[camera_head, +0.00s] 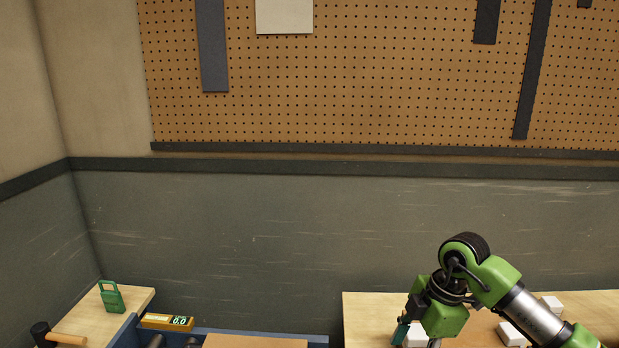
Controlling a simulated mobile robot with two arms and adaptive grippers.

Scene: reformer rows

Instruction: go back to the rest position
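My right arm comes in from the lower right in the head view, over the right wooden table. Its gripper (416,339) points down at the table's near left part. A teal finger shows on its left side, but the fingertips are cut off by the bottom edge, so its opening cannot be judged. A white block (417,334) shows right behind or between the fingers; I cannot tell whether they touch. My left gripper is not in view.
The right table (365,310) carries more white blocks (511,334). A pegboard wall (380,80) stands behind.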

